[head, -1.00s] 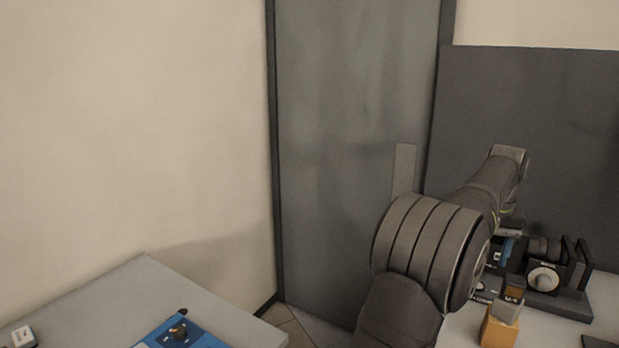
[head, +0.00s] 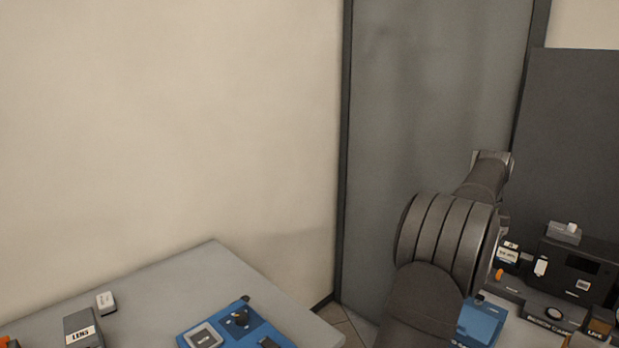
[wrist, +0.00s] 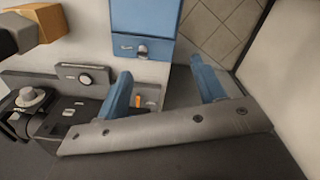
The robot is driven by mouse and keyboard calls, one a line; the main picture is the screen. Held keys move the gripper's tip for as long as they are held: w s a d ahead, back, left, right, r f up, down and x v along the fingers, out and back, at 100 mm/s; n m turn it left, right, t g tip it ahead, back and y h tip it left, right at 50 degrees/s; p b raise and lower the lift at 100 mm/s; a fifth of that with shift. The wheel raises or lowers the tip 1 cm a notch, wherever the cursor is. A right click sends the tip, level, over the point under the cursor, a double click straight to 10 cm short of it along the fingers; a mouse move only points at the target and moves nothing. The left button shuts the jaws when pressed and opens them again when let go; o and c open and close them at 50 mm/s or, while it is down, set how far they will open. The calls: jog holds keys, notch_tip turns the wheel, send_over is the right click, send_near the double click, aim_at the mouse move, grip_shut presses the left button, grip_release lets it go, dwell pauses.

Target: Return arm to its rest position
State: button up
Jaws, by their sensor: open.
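My gripper (wrist: 165,92) shows in the wrist view with two blue fingers spread wide apart. Nothing is between the fingers; a blue box and tiled floor lie beyond them. In the head view my arm rises at the right, in front of the grey door panel, and the gripper's fingers are hidden there.
At right is a bench with a blue box (head: 481,322) and a dark device (head: 578,268). It also carries several small labelled items. At left, a grey table (head: 150,290) holds a blue fixture (head: 240,325), a LENS box (head: 83,328) and a small white block (head: 105,301). Tiled floor (wrist: 225,30) shows between.

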jog(key=w+a+f+n, duration=0.1)
jog(key=w+a, duration=0.5)
jog(key=a, duration=0.5)
jog(key=w+a+f+n, duration=0.1)
jog(key=w+a+n, duration=0.1)
jog(key=w+a, duration=0.4)
jog(key=a, duration=0.5)
jog(key=shift+w+a+f, duration=0.2)
jog(key=shift+w+f, duration=0.2)
